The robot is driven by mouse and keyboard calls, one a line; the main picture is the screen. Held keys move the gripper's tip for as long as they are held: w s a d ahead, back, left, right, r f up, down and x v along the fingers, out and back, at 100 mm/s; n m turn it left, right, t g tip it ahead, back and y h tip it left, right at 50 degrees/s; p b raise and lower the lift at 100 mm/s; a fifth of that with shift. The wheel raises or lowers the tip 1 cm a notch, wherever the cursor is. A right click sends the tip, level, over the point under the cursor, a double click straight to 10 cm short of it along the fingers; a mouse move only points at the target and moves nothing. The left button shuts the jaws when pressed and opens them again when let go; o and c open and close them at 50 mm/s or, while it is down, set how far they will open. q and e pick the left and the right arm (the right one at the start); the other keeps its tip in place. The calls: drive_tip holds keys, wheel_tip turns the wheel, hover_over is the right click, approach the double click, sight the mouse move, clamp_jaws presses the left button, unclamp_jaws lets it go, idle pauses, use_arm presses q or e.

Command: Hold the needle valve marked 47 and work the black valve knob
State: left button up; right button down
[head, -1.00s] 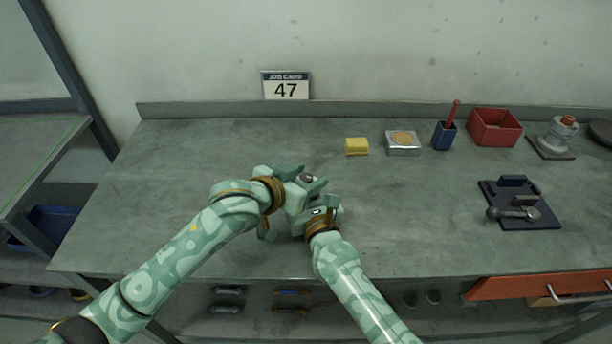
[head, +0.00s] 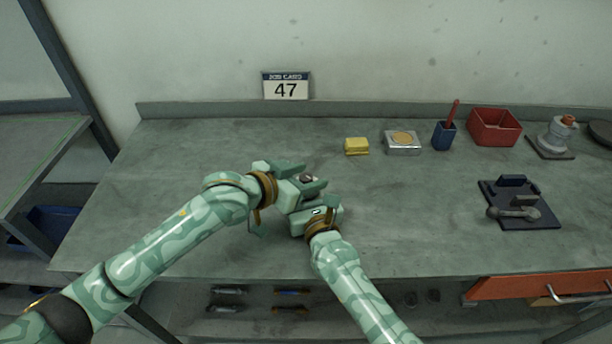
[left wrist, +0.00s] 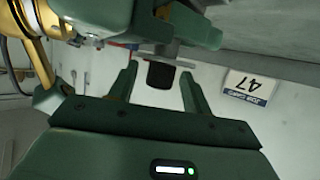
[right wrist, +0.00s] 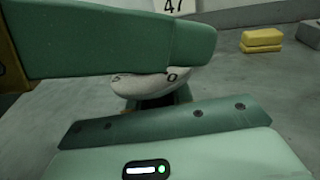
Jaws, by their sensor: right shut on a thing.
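The needle valve shows in the head view mostly as its black valve knob (head: 307,178), between my two grippers. In the left wrist view the knob (left wrist: 160,76) sits between the two fingertips of my left gripper (left wrist: 158,82), with gaps at both sides. That left gripper (head: 303,177) is open. My right gripper (head: 314,208) is shut on the needle valve; its pale rounded body (right wrist: 146,84) shows in the right wrist view, partly hidden by my left gripper. No 47 marking is readable on the valve.
A job card reading 47 (head: 286,86) stands at the back wall. A yellow block (head: 356,146), silver box (head: 402,146), blue cup (head: 444,136), red bin (head: 495,127) and dark fixture (head: 519,212) lie to the right. The workbench (head: 180,160) is clear at left.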

use_arm(q)
drive_tip(key=v, duration=1.2)
use_arm(e)
drive_tip(key=c, duration=1.1)
unclamp_jaws()
drive_tip(key=shift+c, duration=0.2)
drive_tip(key=shift+s, duration=0.1)
